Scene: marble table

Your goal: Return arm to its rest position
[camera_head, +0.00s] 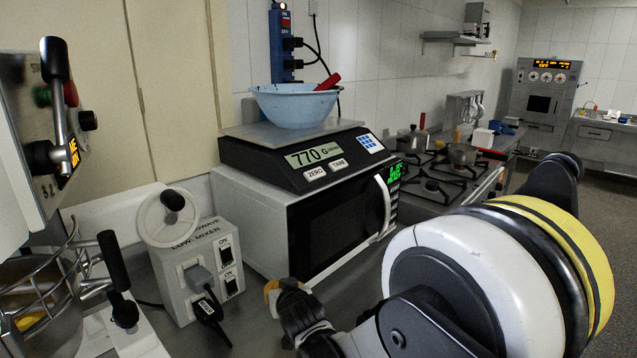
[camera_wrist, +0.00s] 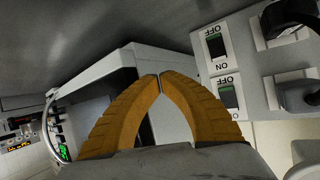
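My gripper (camera_head: 273,293) is low in the middle of the head view, in front of the microwave and right of the white switch box. Its orange fingertips point to the left. In the wrist view, the two ribbed orange fingers of the gripper (camera_wrist: 160,79) come together at their tips, with nothing between them. My arm, with a large white and yellow joint, fills the lower right of the head view and hides part of the counter.
The white microwave (camera_head: 240,223) carries a scale (camera_head: 260,153) reading 770 and a blue bowl (camera_head: 295,105). The switch box (camera_head: 172,262) has plugs in it; it also shows in the wrist view (camera_wrist: 222,85). A mixer (camera_head: 20,140) stands left, a stove (camera_head: 432,190) behind.

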